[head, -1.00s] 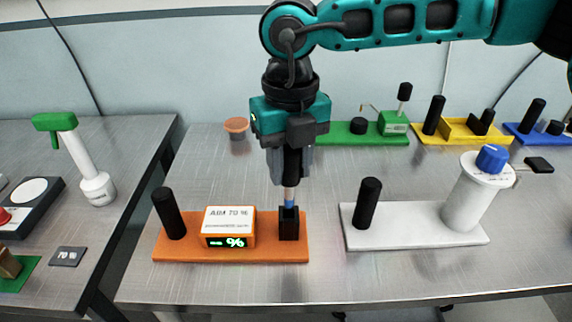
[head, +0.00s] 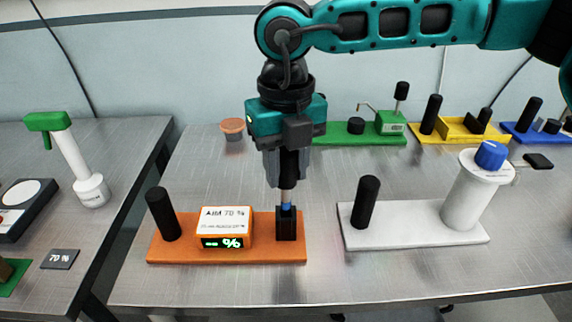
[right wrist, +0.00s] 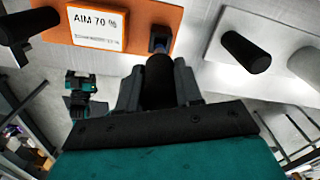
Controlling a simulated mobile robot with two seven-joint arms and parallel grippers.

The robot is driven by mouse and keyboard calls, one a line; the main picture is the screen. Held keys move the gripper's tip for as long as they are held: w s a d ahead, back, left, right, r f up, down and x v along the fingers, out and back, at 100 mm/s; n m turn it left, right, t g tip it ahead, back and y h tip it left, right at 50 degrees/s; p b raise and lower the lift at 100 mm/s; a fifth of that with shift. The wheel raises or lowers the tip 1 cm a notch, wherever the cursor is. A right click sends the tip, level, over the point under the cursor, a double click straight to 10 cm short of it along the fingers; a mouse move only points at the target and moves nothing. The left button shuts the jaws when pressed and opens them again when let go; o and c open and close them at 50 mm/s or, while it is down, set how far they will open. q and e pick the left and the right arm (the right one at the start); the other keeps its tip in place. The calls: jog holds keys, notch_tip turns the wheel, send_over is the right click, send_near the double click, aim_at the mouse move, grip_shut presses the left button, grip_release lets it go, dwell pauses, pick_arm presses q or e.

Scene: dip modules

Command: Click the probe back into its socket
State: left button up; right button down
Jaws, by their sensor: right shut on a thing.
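The orange module (head: 180,252) stands at the front of the table, with a display box (head: 223,228) reading "AIM 70 %" and green dashes with a percent sign. At its right end is the black socket (head: 287,226). The probe (head: 287,196) is upright, its blue part at the socket's top; how deep it sits is hidden. My right gripper (head: 287,178) points down over the socket, shut on the probe's dark handle. In the right wrist view, the probe's handle (right wrist: 159,75) is between the fingers, over the socket (right wrist: 160,38).
A black post (head: 163,214) rises at the module's left end. A white module (head: 415,235) stands to the right. Green, yellow and blue modules line the back. A brown-lidded jar (head: 232,128) is behind the gripper. A side table is at left.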

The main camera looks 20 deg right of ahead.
aim_at(286, 209)
jog(key=shift+f+b, duration=0.2)
jog(key=shift+b, duration=0.25)
dwell(0.8)
jog(key=shift+f+b, duration=0.35)
jog(key=shift+b, duration=0.2)
dwell(0.7)
jog(key=shift+f+b, duration=0.55)
jog(key=shift+b, duration=0.1)
dwell(0.4)
jog(key=shift+f, duration=0.1)
dwell(0.4)
jog(key=shift+f+b, duration=2.05)
dwell(0.7)
jog(key=c, duration=0.7)
grip_release()
